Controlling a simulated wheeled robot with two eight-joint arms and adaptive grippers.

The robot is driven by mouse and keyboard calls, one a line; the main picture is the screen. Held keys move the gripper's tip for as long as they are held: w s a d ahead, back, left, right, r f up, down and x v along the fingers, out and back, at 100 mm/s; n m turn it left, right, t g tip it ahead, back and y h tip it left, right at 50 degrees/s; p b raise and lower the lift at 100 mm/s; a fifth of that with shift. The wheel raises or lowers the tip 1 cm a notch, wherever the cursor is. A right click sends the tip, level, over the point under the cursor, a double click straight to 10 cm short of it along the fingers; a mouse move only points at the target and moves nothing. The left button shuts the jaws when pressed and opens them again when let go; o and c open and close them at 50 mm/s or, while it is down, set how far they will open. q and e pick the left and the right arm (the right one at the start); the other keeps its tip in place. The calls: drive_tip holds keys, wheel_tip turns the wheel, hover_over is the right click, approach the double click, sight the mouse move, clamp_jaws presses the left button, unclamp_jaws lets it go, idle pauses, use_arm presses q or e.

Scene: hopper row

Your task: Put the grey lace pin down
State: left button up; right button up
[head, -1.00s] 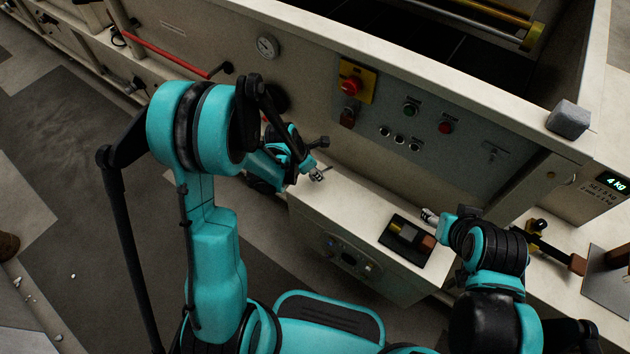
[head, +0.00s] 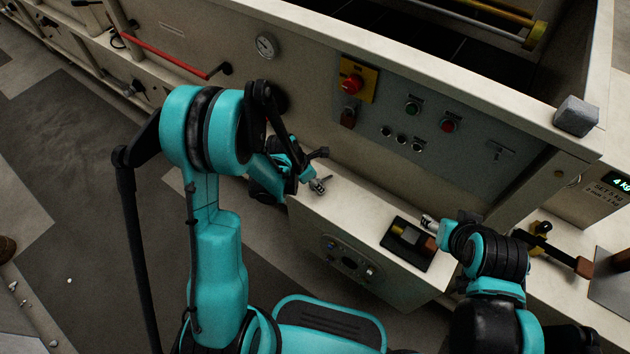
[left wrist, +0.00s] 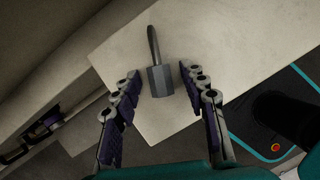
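The grey lace pin (left wrist: 161,80), a thick hexagonal head with a thin shaft, appears to lie on the pale top of the cabinet (left wrist: 225,50) in the left wrist view. My left gripper (left wrist: 164,82) is open around its head, with a gap on each side. In the head view my left gripper (head: 318,186) is low at the left end of the cabinet top (head: 350,200), with the pin's shaft (head: 327,178) just showing past the fingers. My right gripper (head: 428,221) is beside the black tray; its fingers are too small to read.
The black tray (head: 397,257) with yellow and brown pieces sits at the right of the cabinet top. The control panel wall (head: 470,170) rises behind. A grey block (head: 575,116) rests on the upper ledge. The cabinet top between left gripper and tray is clear.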

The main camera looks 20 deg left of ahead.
use_arm(q)
drive_tip(key=shift+r, duration=0.15)
drive_tip(key=s+a+r+m+t+y+p, duration=0.1)
drive_tip(key=s+r+m+p, duration=0.3)
drive_tip(key=r, duration=0.6)
drive_tip(key=s+a+r+m+t+p, duration=0.15)
drive_tip(key=s+r+m, duration=0.25)
drive_tip(key=r+m, duration=0.45)
drive_tip(key=s+r+m+t+y, duration=0.1)
drive_tip(key=s+r+m+y, duration=0.1)
drive_tip(key=s+r+m, duration=0.6)
drive_tip(key=m, duration=0.7)
drive_tip(key=shift+s, duration=0.4)
